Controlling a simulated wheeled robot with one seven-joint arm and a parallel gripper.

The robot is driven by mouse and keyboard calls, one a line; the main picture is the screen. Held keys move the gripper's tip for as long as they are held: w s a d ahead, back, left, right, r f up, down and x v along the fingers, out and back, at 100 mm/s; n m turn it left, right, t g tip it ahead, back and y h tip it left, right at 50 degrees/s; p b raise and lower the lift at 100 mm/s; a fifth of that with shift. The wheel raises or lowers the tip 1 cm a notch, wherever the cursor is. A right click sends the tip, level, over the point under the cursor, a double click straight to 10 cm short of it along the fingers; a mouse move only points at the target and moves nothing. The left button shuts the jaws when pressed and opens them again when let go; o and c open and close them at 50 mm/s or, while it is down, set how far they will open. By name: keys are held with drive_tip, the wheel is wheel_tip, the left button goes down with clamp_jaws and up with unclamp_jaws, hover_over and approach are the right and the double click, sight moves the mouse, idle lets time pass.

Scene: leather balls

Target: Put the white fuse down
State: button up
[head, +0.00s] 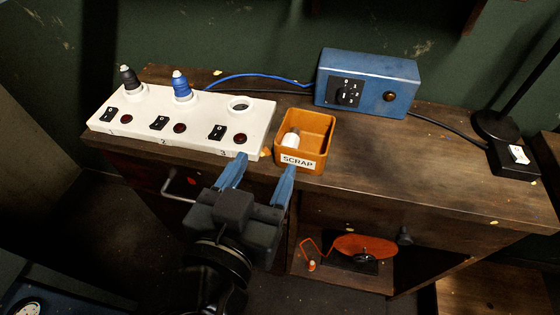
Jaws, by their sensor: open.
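The white fuse (291,139) lies tilted inside the orange scrap box (318,123), against its left side. Its lower part is partly hidden by the box's front wall, which bears a "SCRAP" label. My gripper (258,170) is open and empty, with its two blue fingers apart. It is in front of the box and the white socket panel (258,125), near the desk's front edge. The left finger overlaps the panel's front right corner in the picture, and the right finger is just below the box. I cannot tell whether either finger touches anything.
The panel holds a black plug (130,78) and a blue plug (181,86); its third socket (239,104) is empty. A blue control box (367,82) with a dial stands behind. A lamp base (496,126) is at the right. The desktop (420,165) right of the box is clear.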

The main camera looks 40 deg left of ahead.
drive_tip(key=shift+s+d, duration=0.1)
drive_tip(key=s+d+f+h, duration=0.1)
drive_tip(key=d+f, duration=0.3)
drive_tip(key=d, duration=0.4)
drive_tip(key=d+f+g, duration=0.1)
drive_tip(key=d+f, duration=0.3)
drive_tip(key=d, duration=0.4)
drive_tip(key=s+d+f+h, duration=0.1)
drive_tip(key=d+f, duration=0.4)
drive_tip(key=d, duration=0.3)
drive_tip(key=s+d+r+m+h, duration=0.2)
drive_tip(key=s+d+r, duration=0.1)
drive_tip(key=s+d, duration=0.4)
drive_tip(key=s+d+r+m+t+h, duration=0.1)
drive_tip(key=s+d+r+m+h, duration=0.2)
drive_tip(key=s+d, duration=0.4)
drive_tip(key=d+r, duration=0.1)
drive_tip(key=d, duration=0.2)
drive_tip(key=shift+s+d, duration=0.15)
drive_tip(key=shift+s, duration=0.1)
